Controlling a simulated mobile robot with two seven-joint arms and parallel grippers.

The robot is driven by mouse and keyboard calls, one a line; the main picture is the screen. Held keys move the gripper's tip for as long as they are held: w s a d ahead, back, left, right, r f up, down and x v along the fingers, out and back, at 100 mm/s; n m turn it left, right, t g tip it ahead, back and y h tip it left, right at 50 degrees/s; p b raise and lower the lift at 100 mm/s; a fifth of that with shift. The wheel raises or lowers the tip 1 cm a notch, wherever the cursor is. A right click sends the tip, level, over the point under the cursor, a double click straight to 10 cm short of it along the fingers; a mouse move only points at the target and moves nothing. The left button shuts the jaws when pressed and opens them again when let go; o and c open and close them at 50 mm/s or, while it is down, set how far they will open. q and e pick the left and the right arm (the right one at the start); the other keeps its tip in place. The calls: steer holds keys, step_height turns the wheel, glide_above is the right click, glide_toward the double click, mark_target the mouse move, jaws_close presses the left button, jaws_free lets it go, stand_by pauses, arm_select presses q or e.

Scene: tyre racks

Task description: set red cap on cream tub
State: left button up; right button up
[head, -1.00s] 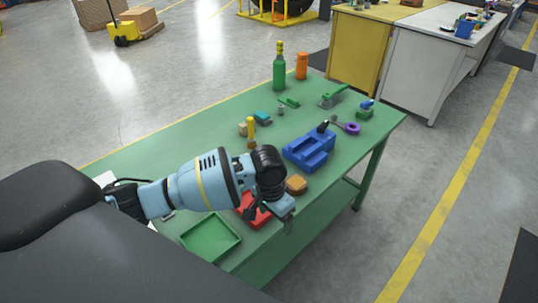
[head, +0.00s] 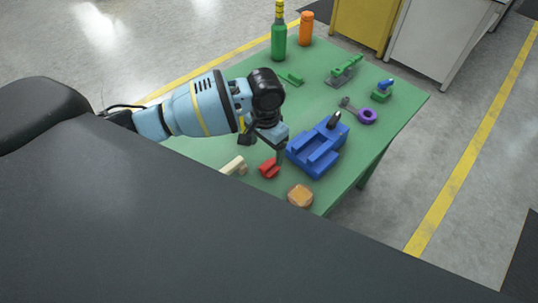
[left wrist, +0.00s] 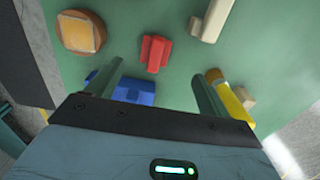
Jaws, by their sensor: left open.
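A small red piece with a raised ridge (head: 269,169), which I take for the red cap, lies on the green table. It also shows in the left wrist view (left wrist: 154,54), just beyond my fingertips and between their lines. My left gripper (head: 280,153) is open and empty, pointing down close to the red piece, apart from it. Its two fingers show in the left wrist view (left wrist: 160,76). A long cream piece (head: 234,166) lies left of the red piece, and in the left wrist view (left wrist: 214,18). I cannot tell whether it is the cream tub. My right gripper is not in view.
A tan rounded block (head: 300,195) and a blue stepped block (head: 318,150) lie close by. A green bottle (head: 279,38), an orange bottle (head: 306,28), a green-handled tool (head: 344,70) and a purple ring (head: 367,116) stand or lie farther off. My dark body hides the near table.

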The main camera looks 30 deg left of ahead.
mark_target(269, 163)
arm_select(q)
steer(key=shift+s+d+f, duration=0.1)
steer(key=shift+s+f, duration=0.1)
steer(key=shift+f, duration=0.9)
steer(key=shift+w+d+f+b, duration=0.15)
steer(key=shift+f, duration=1.25)
steer(key=shift+w+d+f+b, duration=0.1)
steer(key=shift+d+f+b, duration=0.05)
steer(key=shift+f, duration=1.2)
steer(key=shift+c, duration=0.3)
steer(key=c, duration=1)
steer(key=shift+r, duration=0.2)
